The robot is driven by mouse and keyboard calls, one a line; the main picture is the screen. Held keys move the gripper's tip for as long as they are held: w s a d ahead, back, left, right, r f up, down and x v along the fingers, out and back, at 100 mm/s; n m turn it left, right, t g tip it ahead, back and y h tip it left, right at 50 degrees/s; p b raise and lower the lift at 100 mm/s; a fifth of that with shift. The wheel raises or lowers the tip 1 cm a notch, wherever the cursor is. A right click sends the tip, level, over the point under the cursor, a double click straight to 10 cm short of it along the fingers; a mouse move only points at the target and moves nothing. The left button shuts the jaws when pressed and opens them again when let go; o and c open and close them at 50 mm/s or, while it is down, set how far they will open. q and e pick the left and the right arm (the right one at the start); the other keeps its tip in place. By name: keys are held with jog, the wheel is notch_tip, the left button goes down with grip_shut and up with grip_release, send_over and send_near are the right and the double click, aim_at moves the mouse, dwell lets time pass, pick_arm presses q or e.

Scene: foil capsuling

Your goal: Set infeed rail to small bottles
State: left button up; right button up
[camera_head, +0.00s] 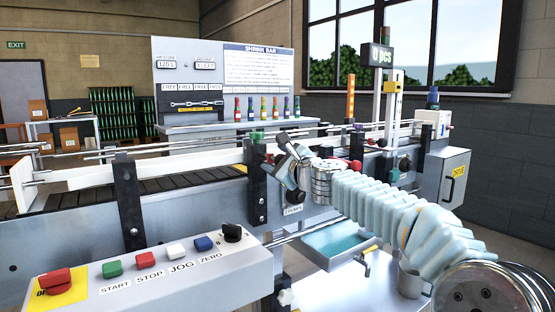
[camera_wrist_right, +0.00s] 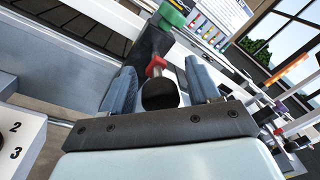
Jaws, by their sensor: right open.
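The white infeed rail (camera_head: 85,177) runs along the conveyor in the head view. Its black post (camera_head: 256,190) stands at the rail's right part, with a green knob (camera_head: 257,138) on top, also in the right wrist view (camera_wrist_right: 172,14). I cannot tell whether the fingers touch the knob. My left gripper is not in view.
A control box (camera_head: 150,275) with coloured buttons and a black selector stands at the front left. Another black post (camera_head: 128,205) holds the rail farther left. A teal tray (camera_head: 337,240) lies below my right arm. A grey machine cabinet (camera_head: 447,180) stands at the right.

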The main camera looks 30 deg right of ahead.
grip_shut()
jog(key=shift+w, duration=0.7)
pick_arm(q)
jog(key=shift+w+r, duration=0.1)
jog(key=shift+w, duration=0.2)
pick_arm(e)
jog(key=shift+s, duration=0.1)
grip_release()
jog(key=shift+s, duration=0.1)
